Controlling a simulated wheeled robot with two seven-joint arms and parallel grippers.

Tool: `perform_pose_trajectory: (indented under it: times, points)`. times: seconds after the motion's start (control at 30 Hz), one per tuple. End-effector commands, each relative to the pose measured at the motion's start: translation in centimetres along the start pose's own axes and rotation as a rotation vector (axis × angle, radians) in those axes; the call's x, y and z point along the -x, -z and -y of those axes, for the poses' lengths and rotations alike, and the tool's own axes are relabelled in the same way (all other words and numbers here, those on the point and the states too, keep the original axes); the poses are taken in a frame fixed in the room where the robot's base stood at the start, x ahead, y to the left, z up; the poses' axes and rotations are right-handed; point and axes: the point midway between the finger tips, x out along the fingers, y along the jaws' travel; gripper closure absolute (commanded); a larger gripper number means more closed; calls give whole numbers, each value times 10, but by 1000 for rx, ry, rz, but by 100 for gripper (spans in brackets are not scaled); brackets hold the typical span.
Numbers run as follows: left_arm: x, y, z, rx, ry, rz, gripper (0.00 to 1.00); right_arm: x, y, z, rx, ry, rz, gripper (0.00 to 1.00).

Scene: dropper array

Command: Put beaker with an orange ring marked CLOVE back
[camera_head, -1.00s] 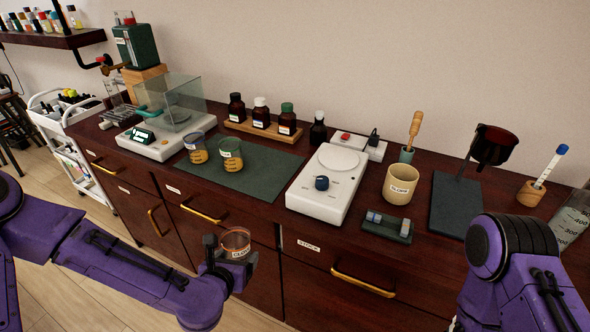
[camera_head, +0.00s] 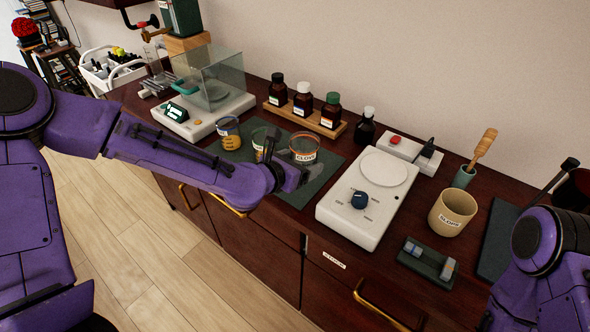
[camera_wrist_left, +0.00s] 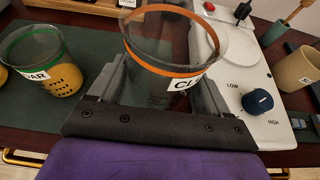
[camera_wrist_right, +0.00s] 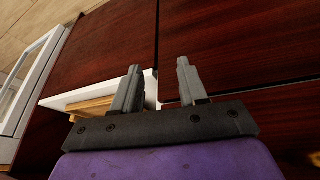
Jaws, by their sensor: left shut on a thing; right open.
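The clear beaker with an orange ring (camera_head: 303,148), labelled CLOVE, is held upright by my left gripper (camera_head: 292,172) over the front right part of the dark green mat (camera_head: 322,172). In the left wrist view the beaker's orange ring (camera_wrist_left: 170,68) shows between the two fingers, with part of the label visible. I cannot tell if its base touches the mat. My right gripper (camera_wrist_right: 155,88) is open and empty in its wrist view, facing dark wooden drawer fronts.
A green-ringed beaker (camera_wrist_left: 45,62) and a blue-ringed beaker (camera_head: 228,132) with yellow-orange contents stand on the mat left of CLOVE. A white hotplate (camera_head: 345,215) stands to the right. Brown bottles on a wooden rack (camera_head: 306,121) stand behind. A glass-shielded balance (camera_head: 205,115) stands back left.

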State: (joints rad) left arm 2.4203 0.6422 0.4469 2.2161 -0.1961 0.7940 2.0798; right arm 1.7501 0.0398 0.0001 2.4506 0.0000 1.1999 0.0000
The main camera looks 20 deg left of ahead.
Motion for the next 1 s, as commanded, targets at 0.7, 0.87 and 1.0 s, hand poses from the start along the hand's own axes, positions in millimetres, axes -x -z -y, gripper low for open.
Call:
perform_pose_trajectory:
  times: [0.7,0.87,1.0]
  points:
    - [-41,60,-31,3,-4,2,71,4,2,0,0,0,-1,57]
    - [-43,65,-31,4,-5,2,71,-1,0,0,0,0,-1,57]
    - [-43,64,-30,3,-4,1,0,1,0,0,0,0,0,57]
